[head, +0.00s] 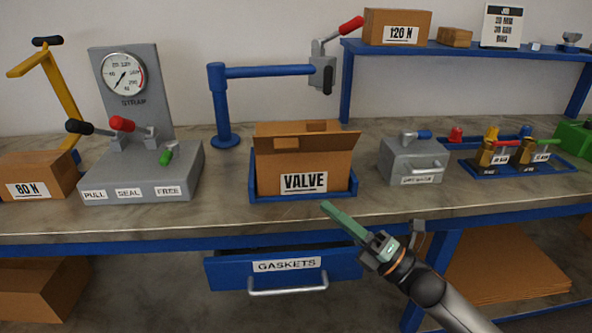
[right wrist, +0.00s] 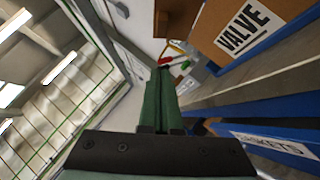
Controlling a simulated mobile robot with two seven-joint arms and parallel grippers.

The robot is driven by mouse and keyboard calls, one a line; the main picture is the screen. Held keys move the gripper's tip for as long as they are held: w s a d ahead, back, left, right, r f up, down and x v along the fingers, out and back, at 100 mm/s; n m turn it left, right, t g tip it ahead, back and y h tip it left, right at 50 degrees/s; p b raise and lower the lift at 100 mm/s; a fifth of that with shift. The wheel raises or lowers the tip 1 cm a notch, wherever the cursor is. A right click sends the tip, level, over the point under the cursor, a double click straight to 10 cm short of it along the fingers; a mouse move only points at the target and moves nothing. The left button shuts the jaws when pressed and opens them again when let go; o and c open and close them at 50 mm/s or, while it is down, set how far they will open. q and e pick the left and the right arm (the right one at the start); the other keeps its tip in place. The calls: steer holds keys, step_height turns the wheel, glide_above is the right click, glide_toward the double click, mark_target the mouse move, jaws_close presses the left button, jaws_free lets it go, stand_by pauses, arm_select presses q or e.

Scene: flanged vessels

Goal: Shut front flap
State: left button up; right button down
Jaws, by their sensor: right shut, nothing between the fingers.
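A brown cardboard box labelled VALVE (head: 303,165) sits in a blue tray (head: 327,199) at the middle of the bench. Flap board (head: 262,129) shows along its top, with small tabs; how far the front flap is folded I cannot tell for sure. In the right wrist view the box's labelled side (right wrist: 215,20) is at upper right. My right gripper (head: 326,207) has green fingers, shut and empty. It is in front of and below the box's lower right, apart from it. The fingers also show in the right wrist view (right wrist: 160,100). My left gripper is not in view.
A blue GASKETS drawer (head: 225,272) sticks out under the bench edge. A blue post with an arm (head: 265,71) stands behind the box. A grey gauge stand (head: 125,80) is at left; a grey block with handle (head: 412,163) is at right. Bare bench lies beside the box.

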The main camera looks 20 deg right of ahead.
mark_target(282, 151)
steer(key=shift+w+a+r+p, duration=0.2)
steer(key=shift+w+a+r, duration=0.6)
steer(key=shift+w, duration=0.8)
steer(key=shift+w+a+r+p, duration=0.25)
steer(key=shift+w+a+r, duration=0.25)
steer(key=shift+w+r, duration=0.85)
steer(key=shift+w+a+r+p, duration=0.2)
steer(key=shift+w+a+r, duration=0.5)
steer(key=shift+w, duration=1.15)
steer(key=shift+r+m+h+p, duration=0.3)
steer(key=shift+r+p, duration=0.05)
steer(key=shift+p, duration=0.6)
